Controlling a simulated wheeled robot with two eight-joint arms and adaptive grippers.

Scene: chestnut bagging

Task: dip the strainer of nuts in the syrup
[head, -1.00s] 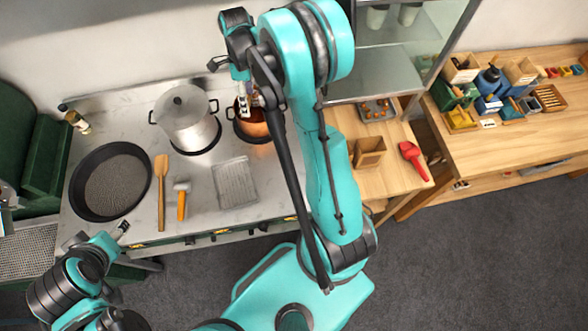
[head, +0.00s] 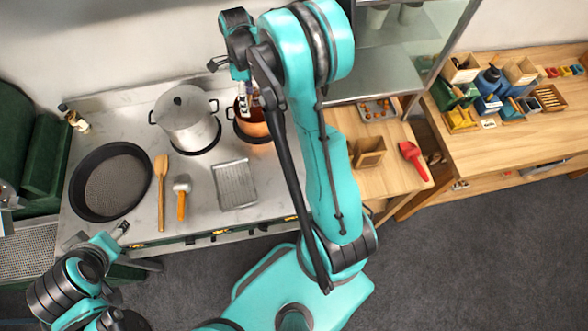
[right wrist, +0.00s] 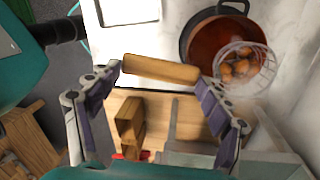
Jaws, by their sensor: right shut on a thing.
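My right gripper (right wrist: 160,80) is shut on the wooden handle (right wrist: 160,68) of the strainer. The strainer's clear round basket (right wrist: 243,84) holds several brown nuts (right wrist: 238,69). In the right wrist view it overlaps the right part of the copper pot (right wrist: 187,44) of red-brown syrup (right wrist: 212,37). I cannot tell whether the basket touches the syrup. In the head view my right gripper (head: 243,104) is over the pot (head: 252,131), and the strainer is mostly hidden. My left gripper (head: 121,230) is by the counter's front edge; its fingers are unclear.
A lidded steel pot (head: 186,120) stands left of the copper pot. A wooden box (head: 368,153) and red scoop (head: 412,158) are to the right.

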